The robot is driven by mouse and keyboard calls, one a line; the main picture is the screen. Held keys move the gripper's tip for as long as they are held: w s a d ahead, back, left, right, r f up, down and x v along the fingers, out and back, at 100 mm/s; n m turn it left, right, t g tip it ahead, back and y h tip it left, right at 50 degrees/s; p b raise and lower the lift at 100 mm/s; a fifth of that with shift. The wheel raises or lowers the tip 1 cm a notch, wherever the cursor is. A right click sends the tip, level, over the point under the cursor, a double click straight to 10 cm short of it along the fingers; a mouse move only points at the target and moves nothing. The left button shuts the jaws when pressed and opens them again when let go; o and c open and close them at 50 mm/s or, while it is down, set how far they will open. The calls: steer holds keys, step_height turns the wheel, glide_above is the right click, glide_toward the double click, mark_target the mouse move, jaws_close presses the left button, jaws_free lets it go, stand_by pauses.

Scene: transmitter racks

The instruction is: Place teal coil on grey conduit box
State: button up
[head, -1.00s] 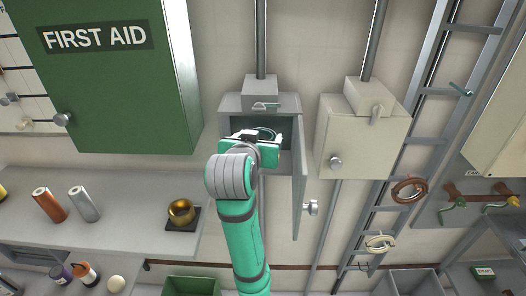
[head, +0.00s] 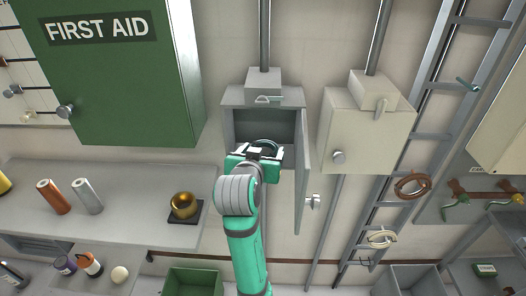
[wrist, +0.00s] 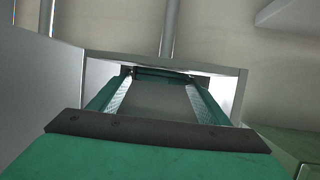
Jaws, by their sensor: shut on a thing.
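The teal coil (head: 265,144) shows as a thin ring edge above my gripper (head: 263,149) in the head view. My gripper is shut on the coil and hides most of it. The grey conduit box (head: 232,97) hangs on the wall with its door swung open to the right. The gripper and coil overlap the lower part of its opening in the head view; I cannot tell how far in they are. In the wrist view the box frame (wrist: 240,98) surrounds the fingertips (wrist: 162,74), and a dark teal strip lies across them.
The open grey door (head: 301,178) stands right of my gripper. A beige box (head: 365,140) is further right, then a ladder (head: 425,135). A green first aid cabinet (head: 125,85) is at the left. A shelf (head: 120,215) with a gold ring on a dark base lies lower left.

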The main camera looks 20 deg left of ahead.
steer(key=shift+f, duration=0.15)
steer(key=o, duration=1.1)
steer(key=shift+r, duration=0.2)
steer(key=v, duration=1.2)
steer(key=shift+a+f, duration=0.1)
steer(key=shift+f, duration=0.05)
